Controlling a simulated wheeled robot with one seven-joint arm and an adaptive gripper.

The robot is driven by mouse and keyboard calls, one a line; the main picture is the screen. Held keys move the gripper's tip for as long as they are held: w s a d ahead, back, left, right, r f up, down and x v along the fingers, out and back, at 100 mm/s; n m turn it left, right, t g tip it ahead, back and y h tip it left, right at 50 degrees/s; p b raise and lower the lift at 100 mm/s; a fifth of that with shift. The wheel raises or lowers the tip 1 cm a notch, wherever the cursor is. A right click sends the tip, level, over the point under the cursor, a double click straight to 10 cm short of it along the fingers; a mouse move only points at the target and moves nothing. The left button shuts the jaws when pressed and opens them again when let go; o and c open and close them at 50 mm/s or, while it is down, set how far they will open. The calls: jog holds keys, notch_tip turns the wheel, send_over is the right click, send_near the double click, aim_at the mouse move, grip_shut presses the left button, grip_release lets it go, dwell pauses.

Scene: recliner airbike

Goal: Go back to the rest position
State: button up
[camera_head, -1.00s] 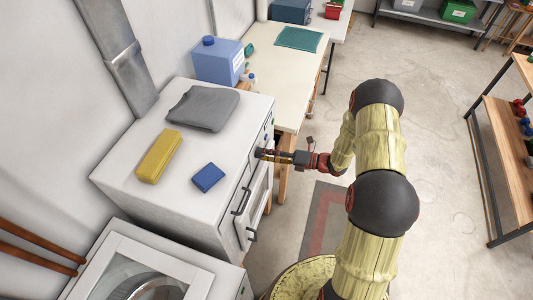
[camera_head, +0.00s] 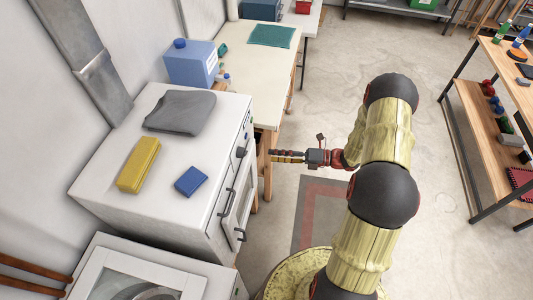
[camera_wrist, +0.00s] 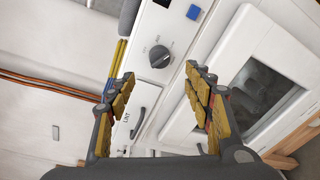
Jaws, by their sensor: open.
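My gripper (camera_head: 288,157) is stretched out to the left from my yellow arm, just off the front right side of a white appliance (camera_head: 100,188). In the wrist view my gripper (camera_wrist: 160,95) is open, with its two yellow-padded fingers apart and nothing between them. The wrist view faces the appliance's front panel, with a dark knob (camera_wrist: 160,56), a drawer handle marked LINT (camera_wrist: 138,118) and a windowed door (camera_wrist: 262,80).
A workbench (camera_head: 268,88) with a blue jug (camera_head: 192,64) stands behind. A wooden shelf (camera_head: 488,150) is at right. Floor between is open.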

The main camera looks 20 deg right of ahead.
jog(key=shift+s+d, duration=0.15)
jog(key=shift+d, duration=0.1)
dwell(0.4)
